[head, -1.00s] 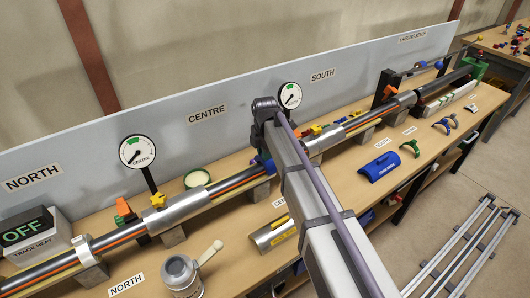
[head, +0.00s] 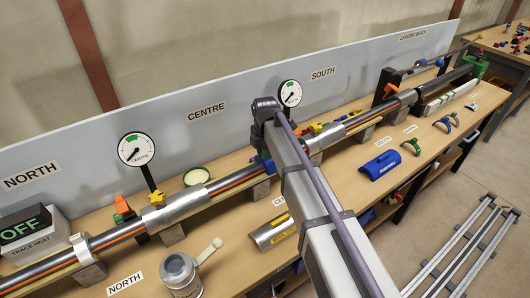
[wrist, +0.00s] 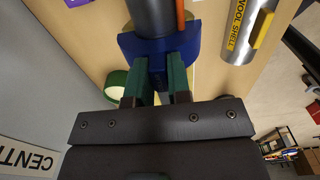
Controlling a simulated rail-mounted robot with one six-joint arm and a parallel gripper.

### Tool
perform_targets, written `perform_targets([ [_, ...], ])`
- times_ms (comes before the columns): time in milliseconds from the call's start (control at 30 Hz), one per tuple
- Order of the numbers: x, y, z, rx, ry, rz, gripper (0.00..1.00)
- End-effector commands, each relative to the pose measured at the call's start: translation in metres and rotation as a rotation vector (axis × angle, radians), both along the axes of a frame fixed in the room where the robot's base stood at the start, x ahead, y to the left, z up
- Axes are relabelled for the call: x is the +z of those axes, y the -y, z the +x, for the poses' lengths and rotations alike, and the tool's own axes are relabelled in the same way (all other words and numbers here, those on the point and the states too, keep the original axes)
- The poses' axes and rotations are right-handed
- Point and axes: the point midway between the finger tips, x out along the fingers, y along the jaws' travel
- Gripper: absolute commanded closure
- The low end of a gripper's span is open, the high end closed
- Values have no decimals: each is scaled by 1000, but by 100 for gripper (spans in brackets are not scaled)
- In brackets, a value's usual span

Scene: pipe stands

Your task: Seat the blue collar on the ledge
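In the wrist view the blue collar (wrist: 184,46) sits against the dark pipe (wrist: 152,14), with its block-like tab between my gripper's green fingers. My gripper (wrist: 160,82) appears shut on that tab. In the head view only a small blue part of the collar (head: 264,165) shows beside my arm, at the pipe between the CENTRE and SOUTH signs. My arm hides the fingers there. I cannot tell how far the collar wraps the pipe. The ledge cannot be made out for certain.
A silver half shell (head: 272,233) lies on the bench in front of the pipe. A green-rimmed roll (head: 197,178) lies behind it. A blue half shell (head: 380,165), a green collar (head: 411,147) and another blue collar (head: 440,124) lie to the right. A silver pot (head: 180,273) stands front left.

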Motion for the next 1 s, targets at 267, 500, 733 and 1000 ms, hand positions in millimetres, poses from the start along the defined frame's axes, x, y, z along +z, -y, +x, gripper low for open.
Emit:
perform_targets([
  [267, 0, 0, 0, 0, 0, 0, 55],
  [500, 1, 0, 0, 0, 0, 0, 54],
  [733, 33, 0, 0, 0, 0, 0, 54],
  [1000, 99, 0, 0, 0, 0, 0, 54],
])
